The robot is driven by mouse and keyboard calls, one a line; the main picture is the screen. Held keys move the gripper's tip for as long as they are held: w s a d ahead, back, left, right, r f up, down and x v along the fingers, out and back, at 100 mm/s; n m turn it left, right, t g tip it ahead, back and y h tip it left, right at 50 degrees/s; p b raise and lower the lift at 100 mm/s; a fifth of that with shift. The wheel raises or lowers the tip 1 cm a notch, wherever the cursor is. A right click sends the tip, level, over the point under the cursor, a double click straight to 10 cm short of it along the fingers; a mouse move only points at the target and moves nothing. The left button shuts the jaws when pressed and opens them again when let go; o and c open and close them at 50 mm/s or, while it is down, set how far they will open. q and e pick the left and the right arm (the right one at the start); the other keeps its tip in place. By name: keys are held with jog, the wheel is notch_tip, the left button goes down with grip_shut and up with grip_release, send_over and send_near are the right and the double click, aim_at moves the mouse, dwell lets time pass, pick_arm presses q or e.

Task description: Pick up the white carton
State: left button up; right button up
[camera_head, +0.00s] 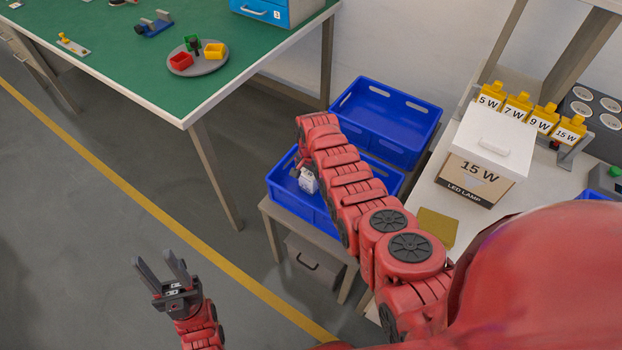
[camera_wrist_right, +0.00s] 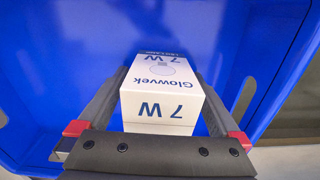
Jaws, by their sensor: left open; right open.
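The white carton (camera_wrist_right: 162,88), printed "Glowvek 7 W", is in the blue bin in the right wrist view. In the head view the carton (camera_head: 308,181) shows only in part beside my right arm. My right gripper (camera_wrist_right: 160,95) is open, with one finger on each side of the carton; I cannot tell whether the fingers touch it. In the head view my arm reaches down into the front blue bin (camera_head: 283,188) and covers part of it. My left gripper (camera_head: 173,268) is open and empty above the floor at the lower left.
A second blue bin (camera_head: 388,108) stands behind. On the right bench are a "15 W" LED lamp box (camera_head: 487,150) and yellow wattage markers (camera_head: 516,104). A green table (camera_head: 120,75) is at the upper left. The floor around my left gripper is clear.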

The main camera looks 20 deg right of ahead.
jog(key=shift+f, duration=0.1)
jog(key=shift+c, duration=0.3)
jog(key=c, duration=1.3)
jog(key=shift+c, duration=0.2)
